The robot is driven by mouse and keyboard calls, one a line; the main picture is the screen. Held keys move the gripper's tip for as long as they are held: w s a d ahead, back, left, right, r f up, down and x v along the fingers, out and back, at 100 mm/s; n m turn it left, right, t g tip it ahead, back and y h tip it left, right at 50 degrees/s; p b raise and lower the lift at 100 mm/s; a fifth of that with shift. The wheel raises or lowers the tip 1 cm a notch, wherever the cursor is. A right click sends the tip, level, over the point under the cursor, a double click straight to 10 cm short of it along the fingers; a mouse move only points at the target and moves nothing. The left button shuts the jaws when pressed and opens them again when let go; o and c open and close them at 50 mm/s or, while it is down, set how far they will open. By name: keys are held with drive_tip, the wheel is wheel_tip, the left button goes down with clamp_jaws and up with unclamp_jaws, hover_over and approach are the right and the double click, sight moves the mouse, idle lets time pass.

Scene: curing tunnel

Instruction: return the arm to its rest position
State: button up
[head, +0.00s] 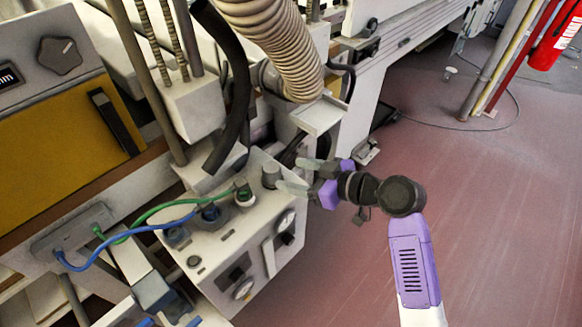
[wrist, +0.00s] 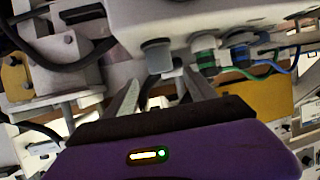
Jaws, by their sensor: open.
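My gripper (head: 293,176) is purple and black with pale fingers. In the head view it is at the right end of a white control box (head: 228,237), close to a grey cylindrical knob (head: 270,175) on the box's top. The fingers (wrist: 162,95) are spread apart with nothing held between them. In the wrist view the grey knob (wrist: 156,55) shows just beyond the fingertips. I cannot tell whether a finger touches it. My arm reaches in from the lower right of the head view.
A green hose (head: 165,207) and a blue hose (head: 130,237) plug into the box beside the knob. A ribbed duct (head: 275,45) and a black hose (head: 235,90) hang above. The reddish floor (head: 480,200) at right is clear. A fire extinguisher (head: 556,42) is at far right.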

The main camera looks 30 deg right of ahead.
drive_tip(key=w+d+r+m+t+h, duration=0.2)
drive_tip(key=d+r+m+t+h, duration=0.1)
drive_tip(key=d+r+m, duration=0.15)
drive_tip(key=s+d+f+m+t+h, duration=0.1)
drive_tip(key=s+h, duration=0.1)
drive_tip(key=s, duration=0.2)
drive_tip(key=s+d+f+m+h, duration=0.1)
drive_tip(key=s+m+h, duration=0.1)
drive_tip(key=s, duration=0.2)
drive_tip(key=s+a, duration=0.3)
drive_tip(key=s, duration=0.7)
drive_tip(key=s+a+n, duration=0.1)
drive_tip(key=s+a, duration=0.2)
drive_tip(key=s, duration=0.7)
drive_tip(key=s+a+n+g+y, duration=0.1)
drive_tip(key=s+a, duration=0.3)
drive_tip(key=s, duration=0.6)
drive_tip(key=shift+s, duration=0.15)
